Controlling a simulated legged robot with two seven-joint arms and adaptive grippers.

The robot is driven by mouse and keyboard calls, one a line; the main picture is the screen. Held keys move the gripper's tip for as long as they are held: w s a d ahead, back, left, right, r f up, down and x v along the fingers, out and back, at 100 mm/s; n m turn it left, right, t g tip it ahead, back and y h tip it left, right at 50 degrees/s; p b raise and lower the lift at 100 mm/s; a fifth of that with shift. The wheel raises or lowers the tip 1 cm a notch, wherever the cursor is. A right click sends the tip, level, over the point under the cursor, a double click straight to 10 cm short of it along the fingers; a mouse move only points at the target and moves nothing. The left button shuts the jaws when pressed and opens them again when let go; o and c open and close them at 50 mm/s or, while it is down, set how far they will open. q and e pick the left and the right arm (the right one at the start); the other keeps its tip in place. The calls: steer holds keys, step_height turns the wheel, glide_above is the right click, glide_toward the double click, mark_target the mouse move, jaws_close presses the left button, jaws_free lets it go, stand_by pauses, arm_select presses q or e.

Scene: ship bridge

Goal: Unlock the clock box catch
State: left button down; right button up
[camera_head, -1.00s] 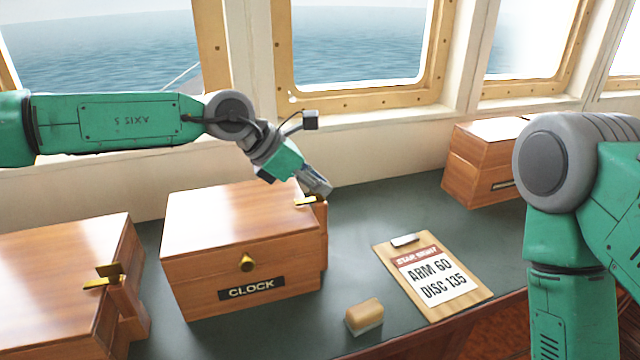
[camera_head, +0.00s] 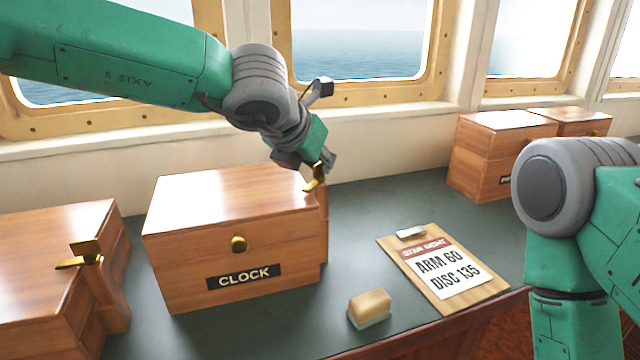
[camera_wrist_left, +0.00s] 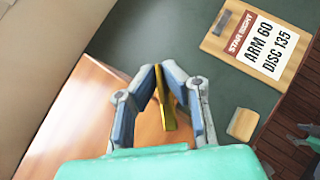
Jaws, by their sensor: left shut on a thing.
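The clock box (camera_head: 185,250) is a wooden box with a brass knob (camera_head: 238,244) and a black CLOCK label (camera_head: 244,277) on its front. Its brass catch (camera_head: 315,179) is at the right end of the box and stands tilted up. My left gripper (camera_head: 322,168) is at the catch, above the box's right side. In the left wrist view the fingers (camera_wrist_left: 166,92) are shut on the brass catch (camera_wrist_left: 167,108), with the box top (camera_wrist_left: 85,115) beneath. My right arm shows at the right, but its gripper is out of view.
A clipboard (camera_head: 485,290) reading ARM 60, DISC 135 lies right of the clock box, with a small tan block (camera_head: 370,304) before it. Another wooden box (camera_head: 50,240) with a brass catch (camera_head: 80,257) stands left. More boxes (camera_head: 480,160) stand at back right. Windows line the back.

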arm_select(q)
steer(key=n+t+y+b, duration=0.1)
steer(key=n+y, duration=0.2)
steer(key=n, duration=0.1)
steer(key=shift+n, duration=0.3)
steer(key=n+y, duration=0.4)
steer(key=shift+r+n, duration=0.1)
steer(key=shift+n, duration=0.2)
steer(key=c, duration=1.7)
jaws_free()
steer(key=shift+d, duration=0.1)
steer(key=v, duration=1.1)
steer(key=shift+s+d+r, duration=0.15)
steer(key=shift+d+r, duration=0.1)
steer(key=shift+d, duration=0.1)
